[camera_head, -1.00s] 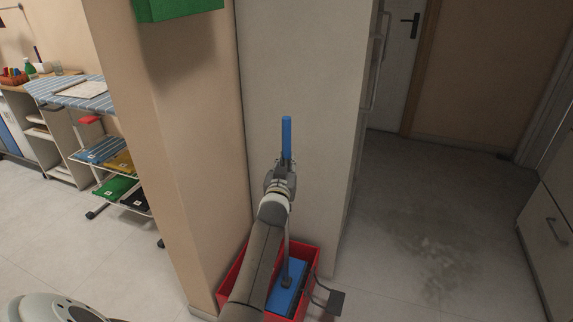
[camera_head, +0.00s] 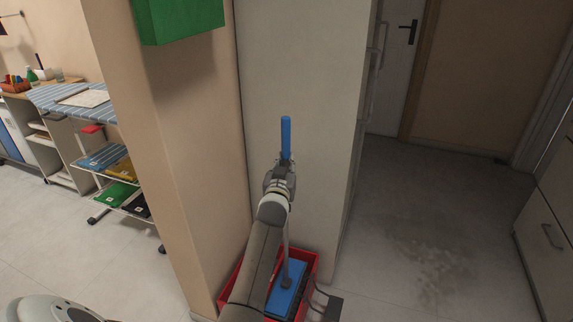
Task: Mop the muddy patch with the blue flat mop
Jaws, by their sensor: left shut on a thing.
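The blue flat mop stands upright, its blue handle top (camera_head: 286,137) rising above my left gripper (camera_head: 281,172). My left gripper is shut on the mop's pole. The mop's flat blue head (camera_head: 288,290) is in a red bin (camera_head: 313,268) on the floor, at the foot of a pale cabinet. My left forearm hides part of the bin and the head. The muddy patch (camera_head: 432,268) is a dull brownish smear on the tiled floor to the right. My right gripper is not in view.
A tall pale cabinet (camera_head: 300,80) and a beige wall (camera_head: 185,200) stand close behind the mop. A drawer unit (camera_head: 545,235) is at the right. A dark flat object (camera_head: 330,306) lies beside the bin. A green box (camera_head: 180,18) hangs above. Open floor lies between cabinet and drawers.

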